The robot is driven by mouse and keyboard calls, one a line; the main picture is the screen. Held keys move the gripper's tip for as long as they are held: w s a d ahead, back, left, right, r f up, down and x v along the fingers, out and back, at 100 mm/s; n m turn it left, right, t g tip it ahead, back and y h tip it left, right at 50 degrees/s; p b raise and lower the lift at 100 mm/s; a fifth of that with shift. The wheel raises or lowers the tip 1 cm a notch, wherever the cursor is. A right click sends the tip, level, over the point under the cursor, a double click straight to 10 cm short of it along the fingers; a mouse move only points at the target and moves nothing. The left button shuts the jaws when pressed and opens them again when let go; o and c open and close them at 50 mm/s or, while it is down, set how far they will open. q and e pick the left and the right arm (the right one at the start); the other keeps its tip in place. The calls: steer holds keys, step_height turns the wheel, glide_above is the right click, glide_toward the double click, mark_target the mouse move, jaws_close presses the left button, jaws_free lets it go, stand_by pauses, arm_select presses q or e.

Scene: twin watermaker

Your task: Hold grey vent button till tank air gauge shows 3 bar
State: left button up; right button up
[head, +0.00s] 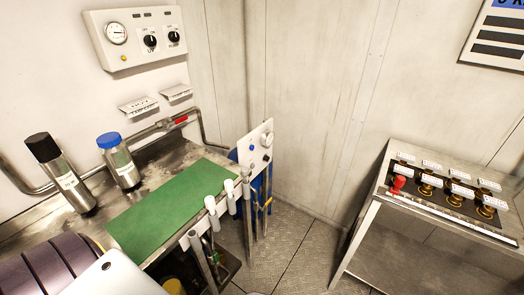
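A round gauge (117,33) sits at the left of a white wall panel (146,52) with two black knobs; its reading is too small to tell. A narrow white upright panel (257,133) stands at the right end of the bench. It carries a small blue part, a dark part and a small grey button-like part (267,158); I cannot tell whether that is the vent button. A blue rounded body, perhaps a tank (233,155), is partly hidden behind this panel. Neither of my grippers is in view.
A metal bench (165,150) holds a green mat (172,205), a black-capped bottle (62,174) and a blue-capped bottle (118,161). White pipe ends line its front edge. A metal table (460,218) with labelled fittings and a red part stands right. Floor between is clear.

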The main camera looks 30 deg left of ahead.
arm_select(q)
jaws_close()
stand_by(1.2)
